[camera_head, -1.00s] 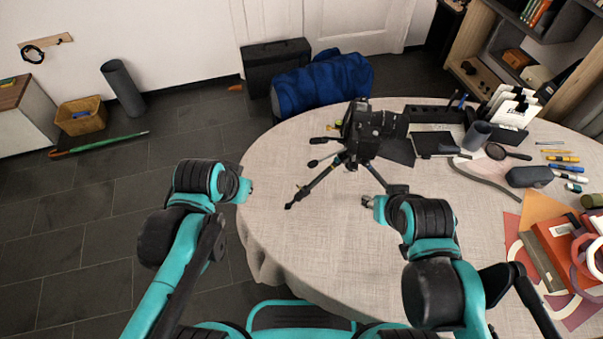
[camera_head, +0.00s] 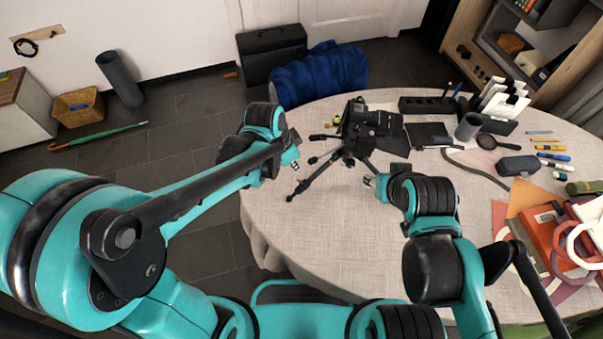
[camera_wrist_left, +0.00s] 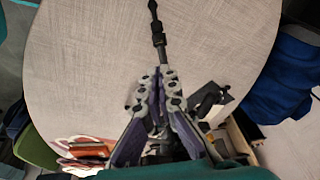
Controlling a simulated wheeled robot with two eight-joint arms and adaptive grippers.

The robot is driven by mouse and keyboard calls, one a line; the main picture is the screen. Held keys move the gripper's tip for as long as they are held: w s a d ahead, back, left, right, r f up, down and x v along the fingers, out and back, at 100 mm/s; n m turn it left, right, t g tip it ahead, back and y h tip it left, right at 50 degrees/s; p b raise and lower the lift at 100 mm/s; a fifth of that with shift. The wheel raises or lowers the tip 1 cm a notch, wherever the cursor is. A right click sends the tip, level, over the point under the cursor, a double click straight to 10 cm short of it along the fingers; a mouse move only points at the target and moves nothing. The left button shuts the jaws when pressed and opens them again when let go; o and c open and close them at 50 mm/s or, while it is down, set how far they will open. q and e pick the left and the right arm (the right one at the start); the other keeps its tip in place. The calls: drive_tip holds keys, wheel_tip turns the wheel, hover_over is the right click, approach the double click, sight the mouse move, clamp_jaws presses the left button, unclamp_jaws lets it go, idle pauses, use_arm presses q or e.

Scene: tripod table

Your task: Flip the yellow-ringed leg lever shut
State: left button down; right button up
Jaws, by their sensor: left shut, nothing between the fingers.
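A black tripod (camera_head: 325,165) with a camera (camera_head: 370,122) on top stands on the round table, its legs spread. One leg reaches toward the table's near left side; it also shows in the left wrist view (camera_wrist_left: 157,36), pointing away beyond the fingers. My left gripper (camera_head: 296,157) is shut and empty, close to the left of this leg; its fingertips (camera_wrist_left: 156,84) overlap the leg in the wrist view, and I cannot tell whether they touch. The yellow-ringed lever is too small or hidden to make out. My right gripper (camera_head: 371,184) is just right of the tripod; its jaws are unclear.
The round table (camera_head: 330,245) is clear in front of the tripod. A grey cup (camera_head: 468,127), a magnifying glass (camera_head: 487,142), a dark case (camera_head: 519,166) and several pens lie to the right.

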sight(301, 182)
use_arm(q)
drive_tip(key=b+x, duration=0.3)
drive_tip(key=x, duration=0.7)
drive_tip(key=shift+b, duration=0.35)
drive_tip(key=shift+w+a, duration=0.1)
